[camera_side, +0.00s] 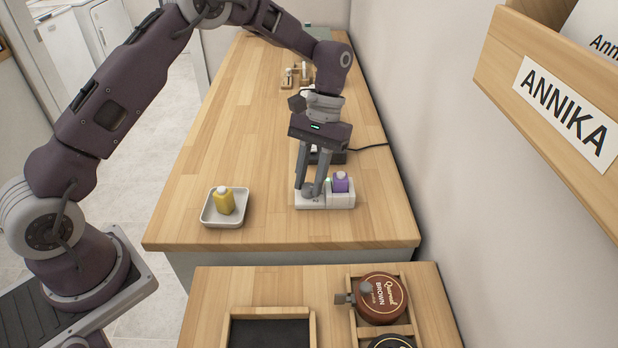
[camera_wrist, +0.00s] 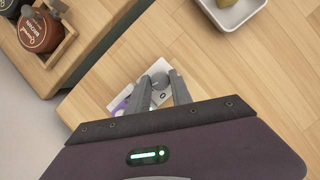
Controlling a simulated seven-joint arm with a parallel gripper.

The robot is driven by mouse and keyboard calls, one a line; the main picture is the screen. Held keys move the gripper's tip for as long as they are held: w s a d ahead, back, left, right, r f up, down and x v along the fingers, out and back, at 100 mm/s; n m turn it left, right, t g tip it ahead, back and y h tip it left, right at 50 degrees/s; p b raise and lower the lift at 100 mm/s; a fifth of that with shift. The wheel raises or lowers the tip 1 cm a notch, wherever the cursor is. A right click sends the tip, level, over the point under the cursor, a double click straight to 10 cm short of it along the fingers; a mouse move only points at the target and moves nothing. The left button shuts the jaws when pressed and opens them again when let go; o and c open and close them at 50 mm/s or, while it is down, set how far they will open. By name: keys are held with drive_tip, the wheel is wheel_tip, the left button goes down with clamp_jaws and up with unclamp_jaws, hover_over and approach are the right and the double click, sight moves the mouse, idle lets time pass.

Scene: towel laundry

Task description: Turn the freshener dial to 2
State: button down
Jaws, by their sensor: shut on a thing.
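The white freshener (camera_side: 336,206) stands near the front right of the long counter, with a purple bottle (camera_side: 341,182) in its right part. It shows partly in the wrist view, behind my fingers. My gripper (camera_side: 313,190) reaches down onto the freshener's left part, beside the bottle. In the wrist view the grey round dial (camera_wrist: 160,80) lies between the two fingertips, and my gripper (camera_wrist: 162,88) is shut on it. A dark mark like a 0 shows on the white face beside the dial. The other marks and the dial's setting are too small or hidden to tell.
A white dish (camera_side: 210,217) with a yellow bottle (camera_side: 225,201) stands left of the freshener. A dark box with a cable (camera_side: 368,147) sits behind it. The wall is close on the right. A lower table in front holds a brown polish tin (camera_side: 381,299).

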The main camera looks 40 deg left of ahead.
drive_tip(key=m+y, duration=0.1)
drive_tip(key=m, duration=0.3)
drive_tip(key=shift+d+y, duration=0.2)
drive_tip(key=shift+y, duration=0.2)
drive_tip(key=shift+m+t+y, duration=0.3)
drive_tip(key=shift+m+y, duration=0.4)
drive_tip(key=shift+m, duration=1.8)
drive_tip(key=c, duration=1.5)
unclamp_jaws()
drive_tip(key=shift+o, duration=0.2)
drive_tip(key=shift+d+r, duration=0.1)
